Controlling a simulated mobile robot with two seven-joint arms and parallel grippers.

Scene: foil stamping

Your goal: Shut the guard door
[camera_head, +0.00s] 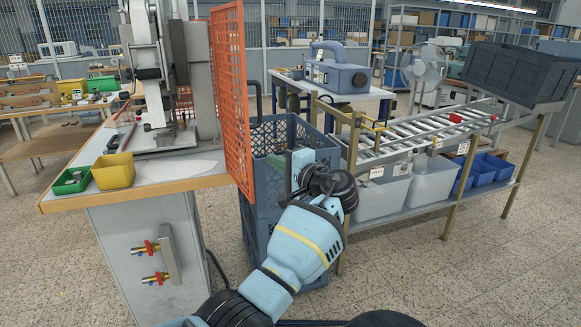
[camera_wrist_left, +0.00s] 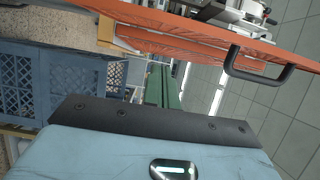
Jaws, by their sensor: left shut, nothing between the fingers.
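The guard door (camera_head: 233,110) is an orange mesh panel. It stands open, swung out past the bench edge to the right of the press (camera_head: 155,70). Its black handle (camera_head: 258,98) is on the right-hand face. In the left wrist view the door (camera_wrist_left: 185,42) crosses the top, with the handle (camera_wrist_left: 256,76) at upper right. My left gripper (camera_head: 278,162) is to the right of the door, lower than the handle and apart from it. Its green fingers show shut and empty in the left wrist view (camera_wrist_left: 162,85). My right gripper is out of view.
Stacked blue crates (camera_head: 262,200) stand right behind my left gripper. A roller conveyor (camera_head: 400,140) with grey bins below lies to the right. Yellow (camera_head: 113,172) and green (camera_head: 71,181) bins sit on the bench (camera_head: 190,180). The floor in front is clear.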

